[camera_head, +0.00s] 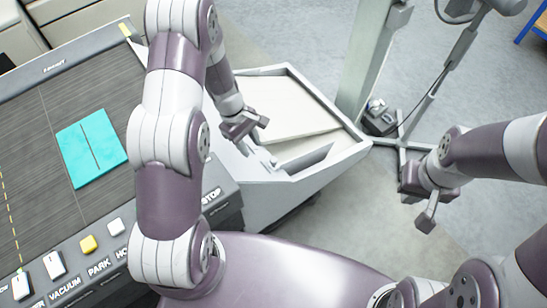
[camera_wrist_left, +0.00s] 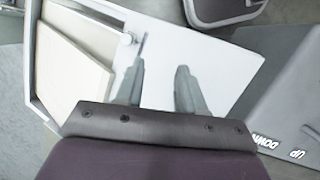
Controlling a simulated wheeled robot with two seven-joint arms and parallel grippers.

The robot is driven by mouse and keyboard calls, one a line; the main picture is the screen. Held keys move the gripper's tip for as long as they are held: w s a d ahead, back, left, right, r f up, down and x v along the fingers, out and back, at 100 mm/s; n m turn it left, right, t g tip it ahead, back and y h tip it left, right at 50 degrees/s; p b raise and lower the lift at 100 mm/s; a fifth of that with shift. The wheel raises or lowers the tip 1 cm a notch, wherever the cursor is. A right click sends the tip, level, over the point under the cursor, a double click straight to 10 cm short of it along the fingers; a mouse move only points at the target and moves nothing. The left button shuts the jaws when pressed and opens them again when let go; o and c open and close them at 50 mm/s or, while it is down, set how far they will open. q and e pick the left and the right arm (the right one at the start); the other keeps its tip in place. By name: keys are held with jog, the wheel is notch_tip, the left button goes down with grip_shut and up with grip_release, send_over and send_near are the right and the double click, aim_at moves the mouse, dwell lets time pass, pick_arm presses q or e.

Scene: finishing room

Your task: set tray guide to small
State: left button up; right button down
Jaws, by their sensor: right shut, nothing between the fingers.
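The pale tray (camera_head: 352,152) stands right of the machine, with cream sheets (camera_head: 285,105) in it. In the left wrist view the cream sheets (camera_wrist_left: 75,60) lie left of a light divider with a small pale knob (camera_wrist_left: 127,39); this may be the tray guide, but I cannot read any size marks. My left gripper (camera_head: 258,152) is over the near left part of the tray. Its two fingers (camera_wrist_left: 158,80) are apart with nothing visible between them, the left one near the knob; I cannot tell whether they touch. My right gripper (camera_head: 427,217) is shut and empty over the floor at right.
A green-grey post (camera_head: 372,60) rises behind the tray, and a stand (camera_head: 405,140) is on the floor.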

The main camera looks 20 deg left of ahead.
aim_at(273, 159)
pick_arm(q)
jog(key=w+d+f+n, duration=0.1)
jog(key=w+f+n, duration=0.1)
jog(key=f, duration=0.3)
jog(key=w+d+f+n+t+p, duration=0.1)
jog(key=w+d+f+n, duration=0.1)
jog(key=f, duration=0.3)
jog(key=w+d+f+n+h, duration=0.1)
jog(key=w+f+n, duration=0.1)
jog(key=f, duration=0.3)
jog(key=shift+d+f+n, duration=0.3)
jog(key=shift+d+f, duration=0.1)
grip_shut()
jog(key=shift+w+a, duration=0.1)
